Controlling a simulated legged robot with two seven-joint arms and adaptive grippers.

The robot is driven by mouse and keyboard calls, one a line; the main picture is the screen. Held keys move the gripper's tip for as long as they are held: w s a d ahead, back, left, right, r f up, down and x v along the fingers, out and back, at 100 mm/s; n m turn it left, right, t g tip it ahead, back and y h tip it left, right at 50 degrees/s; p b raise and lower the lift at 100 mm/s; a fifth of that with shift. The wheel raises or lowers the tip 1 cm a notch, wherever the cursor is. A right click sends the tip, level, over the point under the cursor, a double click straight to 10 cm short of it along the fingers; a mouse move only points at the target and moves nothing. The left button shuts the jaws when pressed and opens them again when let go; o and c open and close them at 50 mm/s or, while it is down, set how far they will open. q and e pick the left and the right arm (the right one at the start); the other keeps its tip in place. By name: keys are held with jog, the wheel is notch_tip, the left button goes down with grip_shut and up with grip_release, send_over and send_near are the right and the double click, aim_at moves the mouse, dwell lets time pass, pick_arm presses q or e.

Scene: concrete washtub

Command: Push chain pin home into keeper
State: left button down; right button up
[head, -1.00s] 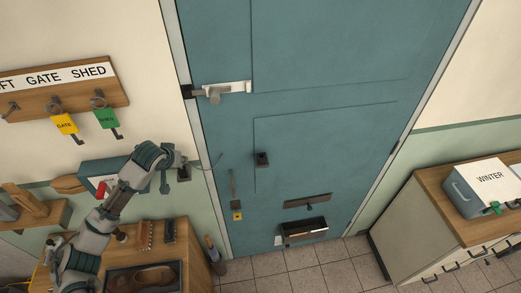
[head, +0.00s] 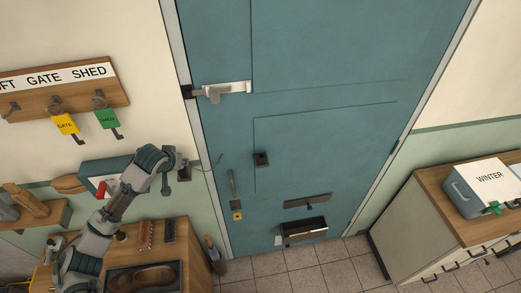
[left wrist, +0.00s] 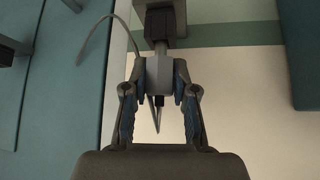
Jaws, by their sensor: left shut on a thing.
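My left gripper (head: 182,164) is at the wall just left of the blue door's frame. In the left wrist view its blue-padded fingers (left wrist: 159,74) are shut on a grey piece, which I take to be the chain pin (left wrist: 159,68). The pin's far end meets or lies right in front of the dark keeper block (left wrist: 163,20); I cannot tell how deep it sits. The keeper (head: 184,174) shows partly behind the gripper in the head view. A thin curved chain or cord (left wrist: 97,25) loops beside the pin. My right gripper is not in view.
The blue door (head: 320,70) has a latch (head: 222,90) above. A key rack (head: 70,88) hangs on the wall at left. A wooden shoe bench (head: 195,245) stands below my arm. A cabinet (head: 420,220) with a WINTER box stands at right. The floor before the door is clear.

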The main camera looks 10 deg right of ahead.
pick_arm(q)
jog(key=shift+f, duration=0.2)
jog(key=c, duration=0.8)
grip_release()
jog(key=shift+c, duration=0.2)
jog(key=shift+r+p, duration=0.8)
jog(key=shift+r, duration=2.75)
